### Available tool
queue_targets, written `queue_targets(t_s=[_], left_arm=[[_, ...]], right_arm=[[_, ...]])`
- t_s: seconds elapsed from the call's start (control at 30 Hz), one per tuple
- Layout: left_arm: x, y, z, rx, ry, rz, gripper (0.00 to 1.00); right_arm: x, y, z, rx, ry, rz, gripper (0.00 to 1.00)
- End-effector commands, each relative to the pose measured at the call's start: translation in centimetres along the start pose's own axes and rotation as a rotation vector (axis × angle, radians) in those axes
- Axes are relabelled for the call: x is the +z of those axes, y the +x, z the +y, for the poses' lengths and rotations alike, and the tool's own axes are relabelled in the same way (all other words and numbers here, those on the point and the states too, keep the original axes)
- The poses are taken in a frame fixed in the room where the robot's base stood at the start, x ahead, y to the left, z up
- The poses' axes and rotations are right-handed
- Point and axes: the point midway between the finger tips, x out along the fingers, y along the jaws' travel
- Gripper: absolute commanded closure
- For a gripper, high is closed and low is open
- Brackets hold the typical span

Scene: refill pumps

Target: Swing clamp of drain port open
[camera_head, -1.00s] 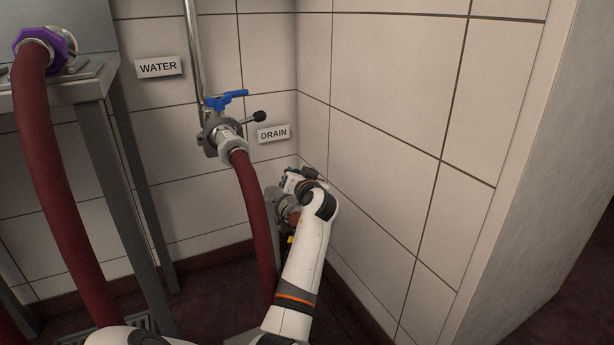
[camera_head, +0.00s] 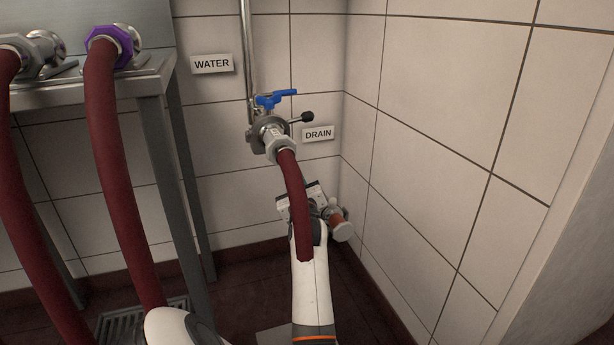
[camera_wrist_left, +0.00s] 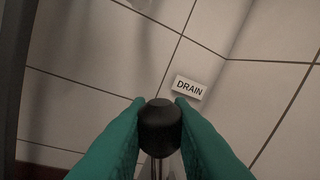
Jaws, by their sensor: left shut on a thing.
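My left gripper (camera_wrist_left: 159,108) has its green fingers on both sides of a black round knob, closed on it. A thin metal stem runs down from the knob. In the head view my left gripper's white body (camera_head: 298,198) is low in the corner, just left of the drain port (camera_head: 338,216), which shows a grey end and an orange-brown band. My arm and a red hose partly cover this area. The fingertips, the knob and most of the clamp are hidden there, so I cannot tell how far the clamp is swung. My right gripper is not in view.
The red hose (camera_head: 291,190) hangs from the water valve (camera_head: 268,130), in front of my left wrist. The DRAIN sign (camera_head: 318,133) is on the wall above the port. A metal table (camera_head: 155,80) with more hoses stands left. The tiled right wall (camera_head: 420,190) is close.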

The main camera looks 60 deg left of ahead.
Motion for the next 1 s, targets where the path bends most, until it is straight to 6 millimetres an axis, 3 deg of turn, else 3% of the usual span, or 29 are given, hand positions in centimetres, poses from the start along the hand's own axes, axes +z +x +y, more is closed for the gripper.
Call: queue_targets(t_s=[0.3,0.73,0.77,0.83,0.9,1.0], left_arm=[[-0.24,-0.28,1.17,-0.003,-0.084,-0.013,1.00],[-0.29,-0.29,1.27,-0.003,-0.093,-0.013,1.00],[-0.29,-0.29,1.26,-0.003,-0.093,-0.013,0.79],[-0.28,-0.29,1.26,-0.003,-0.093,-0.014,0.67],[-0.25,-0.28,1.27,-0.003,-0.093,-0.014,0.61],[-0.21,-0.27,1.27,-0.003,-0.092,-0.015,0.61]], right_arm=[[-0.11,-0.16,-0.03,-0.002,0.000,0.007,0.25],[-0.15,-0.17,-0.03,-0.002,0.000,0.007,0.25],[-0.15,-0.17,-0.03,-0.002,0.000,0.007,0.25],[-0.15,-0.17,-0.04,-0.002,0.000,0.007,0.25],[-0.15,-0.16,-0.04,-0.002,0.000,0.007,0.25],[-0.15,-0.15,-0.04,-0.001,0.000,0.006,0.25]])
